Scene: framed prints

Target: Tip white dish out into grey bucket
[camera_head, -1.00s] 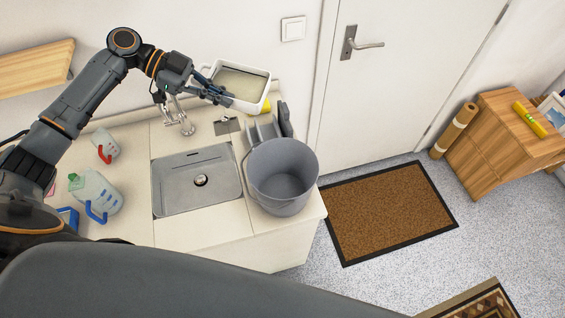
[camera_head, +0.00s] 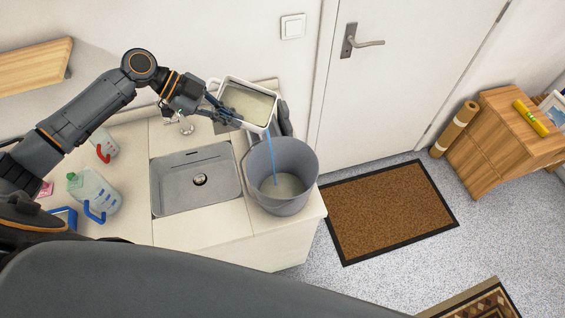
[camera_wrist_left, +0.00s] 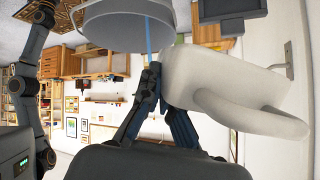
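The white dish (camera_head: 271,103) is tilted above the far rim of the grey bucket (camera_head: 300,170). A thin blue stream of liquid (camera_head: 270,155) runs from the dish's lower corner into the bucket. Some liquid lies on the bucket's floor, and greyish liquid shows in the dish. My left gripper (camera_head: 232,115) is shut on the dish at its left side. In the left wrist view the fingers (camera_wrist_left: 150,85) are against the white dish (camera_wrist_left: 220,85), with the bucket (camera_wrist_left: 120,25) beyond. My right gripper is not in view.
The bucket stands on the counter (camera_head: 225,228) right of the metal sink (camera_head: 170,190). A dark item (camera_head: 285,120) stands behind the bucket. A brown doormat (camera_head: 385,210) lies on the floor.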

